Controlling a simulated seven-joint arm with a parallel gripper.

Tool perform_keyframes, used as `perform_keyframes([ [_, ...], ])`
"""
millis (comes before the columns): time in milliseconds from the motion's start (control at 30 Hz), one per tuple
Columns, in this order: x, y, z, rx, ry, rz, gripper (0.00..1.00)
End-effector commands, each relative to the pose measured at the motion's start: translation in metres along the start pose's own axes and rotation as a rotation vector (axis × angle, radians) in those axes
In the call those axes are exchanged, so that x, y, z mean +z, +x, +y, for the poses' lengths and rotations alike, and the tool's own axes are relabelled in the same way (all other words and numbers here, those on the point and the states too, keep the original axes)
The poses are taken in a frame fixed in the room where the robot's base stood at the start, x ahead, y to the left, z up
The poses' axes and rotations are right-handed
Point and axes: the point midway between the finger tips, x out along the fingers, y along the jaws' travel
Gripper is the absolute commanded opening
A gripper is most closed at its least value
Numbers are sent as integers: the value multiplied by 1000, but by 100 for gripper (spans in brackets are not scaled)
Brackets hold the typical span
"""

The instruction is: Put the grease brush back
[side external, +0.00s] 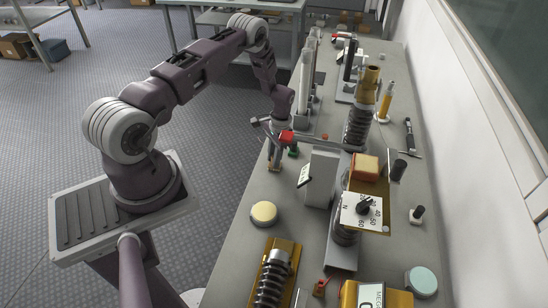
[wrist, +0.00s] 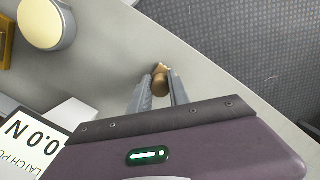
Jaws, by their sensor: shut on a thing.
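My gripper (wrist: 158,92) is shut on a small brown, rounded piece (wrist: 160,78), which I take to be the grease brush's handle end. Only this end shows between the two grey fingers; the rest is hidden. In the side external view my gripper (side external: 275,163) points down close over the bench's left edge, behind the cream round tin. The held piece is too small there to make out, and I cannot tell whether it touches the bench. I cannot identify a holder for the brush.
The cream round tin (side external: 264,213) stands on the grey bench (side external: 232,262); it also shows in the wrist view (wrist: 42,24). A spring unit (side external: 272,280) is in front.

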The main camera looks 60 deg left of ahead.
Motion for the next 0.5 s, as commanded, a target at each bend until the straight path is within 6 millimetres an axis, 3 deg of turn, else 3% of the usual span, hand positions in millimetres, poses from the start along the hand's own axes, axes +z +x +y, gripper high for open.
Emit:
perform_keyframes([
  [133, 0, 3, 0, 0, 0, -1, 0],
  [167, 0, 3, 0, 0, 0, -1, 26],
  [267, 0, 2, 0, 0, 0, -1, 44],
  [500, 0, 2, 0, 0, 0, -1, 44],
])
